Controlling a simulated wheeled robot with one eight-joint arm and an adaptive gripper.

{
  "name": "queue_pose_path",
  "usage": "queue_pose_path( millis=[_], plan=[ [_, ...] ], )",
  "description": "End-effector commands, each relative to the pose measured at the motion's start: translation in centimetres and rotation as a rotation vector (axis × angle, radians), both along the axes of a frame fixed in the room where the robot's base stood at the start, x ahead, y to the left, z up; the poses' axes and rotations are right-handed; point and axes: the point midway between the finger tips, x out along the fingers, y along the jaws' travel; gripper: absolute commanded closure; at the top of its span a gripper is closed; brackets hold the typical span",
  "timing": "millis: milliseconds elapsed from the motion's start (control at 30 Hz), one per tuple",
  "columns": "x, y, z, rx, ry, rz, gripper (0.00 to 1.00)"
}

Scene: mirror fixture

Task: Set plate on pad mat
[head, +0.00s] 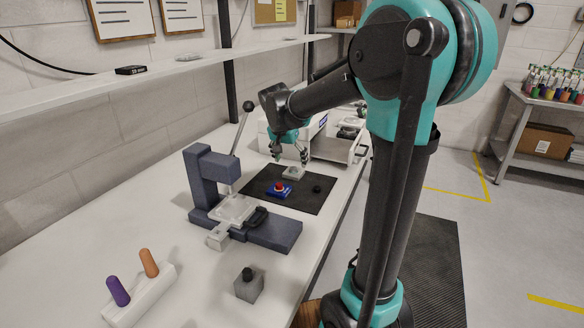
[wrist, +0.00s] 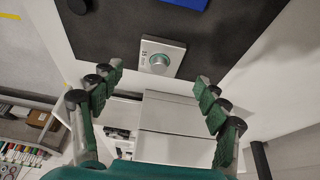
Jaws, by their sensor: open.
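A dark pad mat (head: 308,203) lies flat on the white bench; its bare surface also shows in the wrist view (wrist: 110,35). A pale, partly clear plate (head: 236,209) sits on the slate-blue lever fixture (head: 268,233), left of and nearer than the mat. I take this as the task's plate, but cannot be sure. My gripper (head: 290,160) is over the mat's far end, away from this plate. It is open and empty, its fingers spread either side of a small grey dial box (wrist: 162,57) in the wrist view. I see no contact with the box.
A blue block with a red button (head: 279,188) and a black knob (head: 317,188) stand on the mat. A white machine (head: 328,147) stands behind it. Nearer are a grey block with a black knob (head: 249,285) and a white holder with two handles (head: 140,295). The fixture's lever (head: 241,130) rises high.

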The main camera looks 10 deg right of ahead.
Motion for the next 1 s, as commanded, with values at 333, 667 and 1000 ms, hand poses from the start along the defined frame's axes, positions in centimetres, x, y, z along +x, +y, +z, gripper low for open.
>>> queue_pose_path(
  millis=[333,667,1000],
  plan=[
    [-1.9,1.3,5.4,0.000,0.000,0.001,0.25],
    [-2.2,1.5,6.4,0.000,0.000,0.001,0.25],
    [-2.2,1.5,6.4,0.000,0.000,0.001,0.25]
  ],
)
